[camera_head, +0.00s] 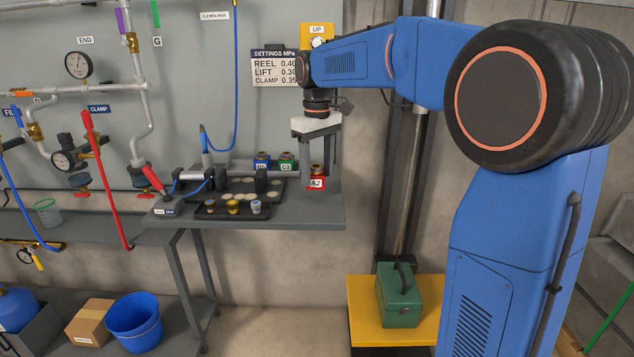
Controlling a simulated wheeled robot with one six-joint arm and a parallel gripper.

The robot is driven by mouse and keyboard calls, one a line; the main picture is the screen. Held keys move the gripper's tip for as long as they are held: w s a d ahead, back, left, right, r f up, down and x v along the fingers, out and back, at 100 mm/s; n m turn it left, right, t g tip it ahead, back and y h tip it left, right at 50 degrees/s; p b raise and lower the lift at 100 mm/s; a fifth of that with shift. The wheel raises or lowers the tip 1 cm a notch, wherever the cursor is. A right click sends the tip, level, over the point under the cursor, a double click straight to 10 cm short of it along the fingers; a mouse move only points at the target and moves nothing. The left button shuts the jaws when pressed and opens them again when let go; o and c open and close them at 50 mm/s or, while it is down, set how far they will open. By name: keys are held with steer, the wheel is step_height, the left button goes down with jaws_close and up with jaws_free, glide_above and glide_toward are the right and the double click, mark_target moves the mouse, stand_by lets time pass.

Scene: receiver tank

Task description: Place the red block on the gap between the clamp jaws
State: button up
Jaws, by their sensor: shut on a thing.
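The red block (317,184), labelled A2, is at the right end of the grey bench. My gripper (319,166) points down and is shut on it. I cannot tell whether the block touches the bench top or hangs just above it. The clamp, with its dark upright jaws (260,181), stands left of my gripper, with a silver cylinder (193,175) at its left. The gap between the jaws looks empty from here, though its floor is partly hidden.
A dark tray (235,210) with small fittings lies in front. A red-handled lever (153,180) is at the left. A blue hose (236,80) hangs above the bench.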

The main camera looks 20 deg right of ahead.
mark_target(317, 172)
steer(key=shift+f, duration=1.75)
steer(key=o, duration=1.2)
steer(key=shift+f, duration=0.1)
steer(key=shift+o, duration=0.2)
